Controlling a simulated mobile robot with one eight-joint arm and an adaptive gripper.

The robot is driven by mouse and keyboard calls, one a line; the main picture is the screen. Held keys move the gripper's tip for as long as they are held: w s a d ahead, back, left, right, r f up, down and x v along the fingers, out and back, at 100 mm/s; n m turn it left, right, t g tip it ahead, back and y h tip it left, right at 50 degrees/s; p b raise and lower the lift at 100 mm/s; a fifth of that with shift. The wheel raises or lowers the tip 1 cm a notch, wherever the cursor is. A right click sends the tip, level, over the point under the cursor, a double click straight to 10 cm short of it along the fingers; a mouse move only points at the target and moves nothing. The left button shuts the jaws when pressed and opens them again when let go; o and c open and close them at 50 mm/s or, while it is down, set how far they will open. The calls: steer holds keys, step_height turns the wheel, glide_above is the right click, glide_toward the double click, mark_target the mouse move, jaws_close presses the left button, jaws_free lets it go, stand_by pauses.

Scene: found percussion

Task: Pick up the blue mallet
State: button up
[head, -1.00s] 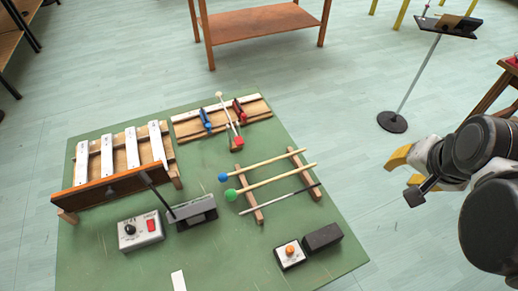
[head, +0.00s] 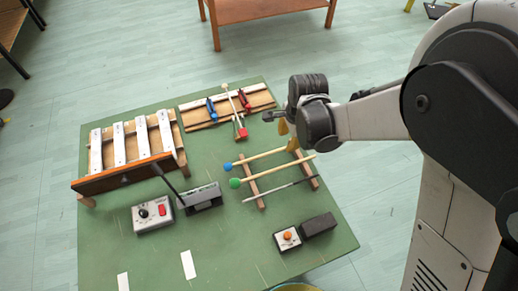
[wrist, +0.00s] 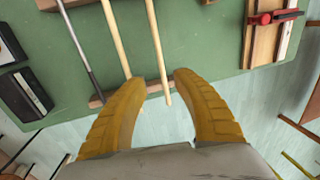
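The blue mallet (head: 258,157) has a round blue head and a pale wooden handle. It lies across a wooden rack (head: 312,175) on the green table, farthest back of the sticks there. In the wrist view the blue mallet's handle (wrist: 157,50) runs between the fingertips, its head out of frame. My gripper (head: 287,136) is by the handle's right end in the head view, which it partly covers. In the wrist view my gripper (wrist: 158,82) is open, with yellow fingers apart on both sides of the handle. The height gap cannot be told.
A green-headed mallet (head: 270,171) and a metal rod (head: 280,190) lie beside it on the rack. Bars with red and blue clamps (head: 228,104) stand behind. A xylophone (head: 125,150), grey control box (head: 153,214) and small black box (head: 318,225) share the green table (head: 225,255).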

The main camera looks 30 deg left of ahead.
mark_target(282, 149)
steer(key=f+b, duration=0.1)
steer(key=f, duration=0.1)
steer(key=a+f+b, duration=0.1)
steer(key=f, duration=0.2)
steer(key=w+f+b, duration=0.1)
steer(key=f, duration=0.2)
steer(key=shift+a, duration=0.4)
jaws_close()
